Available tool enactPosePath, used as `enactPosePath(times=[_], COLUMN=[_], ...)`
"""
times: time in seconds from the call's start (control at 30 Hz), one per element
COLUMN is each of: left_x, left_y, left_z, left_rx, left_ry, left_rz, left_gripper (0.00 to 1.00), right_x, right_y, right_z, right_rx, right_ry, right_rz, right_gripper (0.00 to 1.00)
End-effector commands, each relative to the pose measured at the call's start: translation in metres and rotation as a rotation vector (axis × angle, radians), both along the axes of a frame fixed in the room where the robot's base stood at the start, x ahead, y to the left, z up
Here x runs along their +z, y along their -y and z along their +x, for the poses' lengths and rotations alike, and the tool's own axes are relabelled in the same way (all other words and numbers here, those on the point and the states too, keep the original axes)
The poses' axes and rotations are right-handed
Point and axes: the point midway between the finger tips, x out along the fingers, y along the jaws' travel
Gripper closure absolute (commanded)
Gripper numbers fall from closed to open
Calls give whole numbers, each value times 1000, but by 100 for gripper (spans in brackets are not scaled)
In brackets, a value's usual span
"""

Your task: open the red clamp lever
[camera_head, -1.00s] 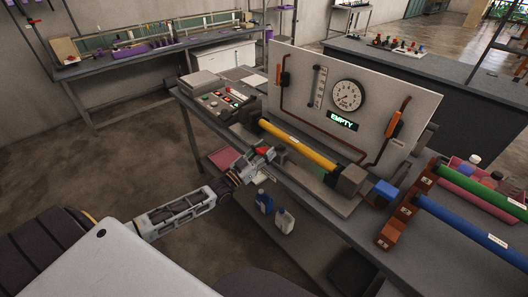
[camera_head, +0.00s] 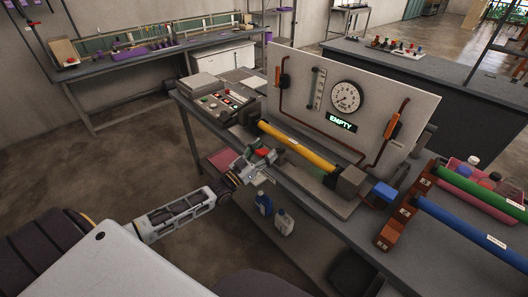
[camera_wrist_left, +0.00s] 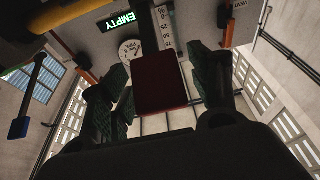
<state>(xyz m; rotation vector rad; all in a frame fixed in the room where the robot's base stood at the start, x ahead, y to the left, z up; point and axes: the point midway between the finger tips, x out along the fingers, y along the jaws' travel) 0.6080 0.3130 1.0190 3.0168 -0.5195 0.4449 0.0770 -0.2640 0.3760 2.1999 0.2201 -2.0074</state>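The red clamp lever (camera_head: 262,153) is a small red handle at the front edge of the bench, left of the yellow cylinder's (camera_head: 297,145) middle. My left gripper (camera_head: 259,163) is at the lever and partly hides it in the head view. In the left wrist view the lever's dark red block (camera_wrist_left: 161,82) stands between the two dark fingers. The fingers look apart, with narrow gaps beside the block, so the left gripper (camera_wrist_left: 163,92) looks open around it. Contact is hard to judge in the dark picture. My right gripper is not in view.
A gauge board (camera_head: 345,100) with an "EMPTY" display stands behind the yellow cylinder. A control box (camera_head: 222,103) is to its left. Blue (camera_head: 462,222) and green (camera_head: 480,193) cylinders lie in a brown rack (camera_head: 402,220) at right. Bottles (camera_head: 284,222) stand below the bench edge.

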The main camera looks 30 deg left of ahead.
Motion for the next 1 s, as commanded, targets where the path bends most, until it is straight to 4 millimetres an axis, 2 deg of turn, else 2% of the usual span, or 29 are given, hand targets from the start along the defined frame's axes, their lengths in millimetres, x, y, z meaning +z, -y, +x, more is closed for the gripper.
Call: enactPosePath(times=[0.47, 1.0], left_x=[-6, -18], left_y=[-2, -15], left_z=[-7, -43], left_rx=[0, 0], left_ry=[-8, -8], left_rz=[2, 3], left_gripper=[38, 38], right_x=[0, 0], right_y=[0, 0], right_z=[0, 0], right_rx=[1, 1], right_ry=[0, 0], right_rz=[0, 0], right_gripper=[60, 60])
